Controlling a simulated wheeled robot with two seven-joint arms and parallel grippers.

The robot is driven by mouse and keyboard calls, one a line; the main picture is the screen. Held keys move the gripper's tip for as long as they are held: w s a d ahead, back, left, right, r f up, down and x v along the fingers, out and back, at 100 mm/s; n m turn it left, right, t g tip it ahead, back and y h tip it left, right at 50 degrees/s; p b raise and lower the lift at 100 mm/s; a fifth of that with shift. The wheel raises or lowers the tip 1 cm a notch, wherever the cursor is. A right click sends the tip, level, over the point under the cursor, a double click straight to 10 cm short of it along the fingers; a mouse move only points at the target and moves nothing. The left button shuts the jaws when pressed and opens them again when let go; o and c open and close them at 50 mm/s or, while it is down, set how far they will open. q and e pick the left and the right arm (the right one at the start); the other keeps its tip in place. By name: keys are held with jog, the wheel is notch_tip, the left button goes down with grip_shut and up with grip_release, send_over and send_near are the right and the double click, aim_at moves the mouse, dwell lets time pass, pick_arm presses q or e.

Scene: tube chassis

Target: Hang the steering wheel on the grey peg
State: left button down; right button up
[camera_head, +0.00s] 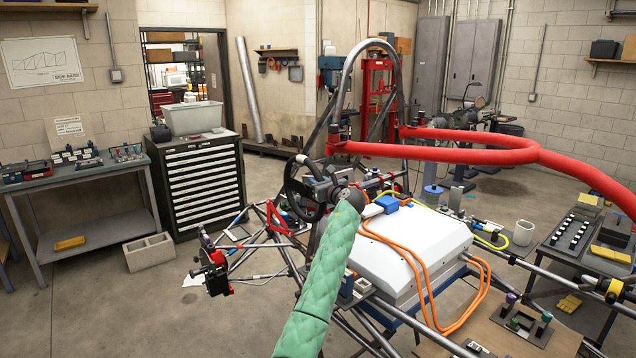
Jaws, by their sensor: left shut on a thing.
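The black steering wheel (289,189) is upright near the front of the tube chassis (268,231), seen at a steep angle. My left gripper (320,189), at the end of my green-sleeved arm, is shut on the wheel at its right side. The gripper and arm hide part of the wheel and what lies behind it. I cannot make out the grey peg among the tubes and fittings. My right gripper is not in view.
A bare tube hoop (345,75) rises behind the wheel, with red padded tubing (460,148) running right. A white box (420,240) with orange cables sits right of my arm. A dark drawer cabinet (205,184) stands left; open floor lies between.

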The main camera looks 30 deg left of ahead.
pick_arm(q)
jog(key=shift+f, duration=0.15)
jog(key=c, duration=1.1)
grip_release()
jog(key=shift+d, duration=0.15)
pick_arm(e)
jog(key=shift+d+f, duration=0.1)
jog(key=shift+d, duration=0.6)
